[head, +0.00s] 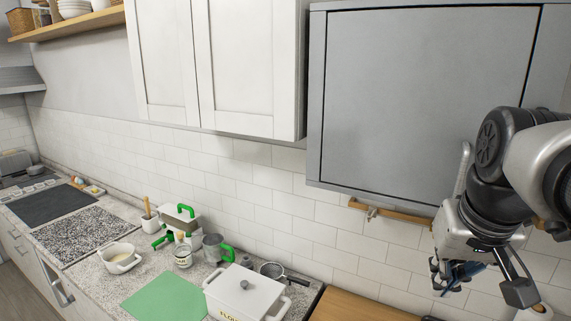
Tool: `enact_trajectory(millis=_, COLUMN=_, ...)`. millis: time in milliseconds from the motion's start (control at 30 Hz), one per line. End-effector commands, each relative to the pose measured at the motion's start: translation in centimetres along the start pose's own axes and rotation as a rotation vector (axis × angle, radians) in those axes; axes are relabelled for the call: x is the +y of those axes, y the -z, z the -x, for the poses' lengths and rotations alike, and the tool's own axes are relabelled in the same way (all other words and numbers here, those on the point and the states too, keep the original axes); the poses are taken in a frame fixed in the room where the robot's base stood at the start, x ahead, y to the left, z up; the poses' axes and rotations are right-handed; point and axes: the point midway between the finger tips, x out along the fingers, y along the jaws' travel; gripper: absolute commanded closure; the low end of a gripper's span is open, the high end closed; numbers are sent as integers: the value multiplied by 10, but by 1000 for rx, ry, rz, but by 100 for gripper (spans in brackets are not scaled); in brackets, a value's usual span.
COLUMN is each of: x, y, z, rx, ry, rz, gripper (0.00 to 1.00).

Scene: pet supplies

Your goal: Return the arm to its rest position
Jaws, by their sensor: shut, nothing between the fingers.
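My gripper (446,283) shows at the lower right of the head view, at the end of my arm, which comes in from the right edge. It points downward, with its fingers closed and nothing seen between them. It hangs in front of the white tiled wall, below the grey cabinet (425,95). The fingertips are small and partly hidden by the gripper's own body.
The counter holds a white flour box (243,293), a green mat (165,298), a white pot (121,258), a jar (183,256) and a metal mug (213,248). White cupboards (235,65) hang above. A wooden surface (350,307) lies left of my gripper.

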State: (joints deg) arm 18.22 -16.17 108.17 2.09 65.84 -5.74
Motion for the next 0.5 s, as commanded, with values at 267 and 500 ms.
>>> enact_trajectory(millis=267, x=-52, y=-144, z=-123, rx=13, ry=48, rz=117, gripper=100)
enact_trajectory(millis=500, x=-68, y=-231, z=-198, rx=20, ry=78, rz=189, gripper=100)
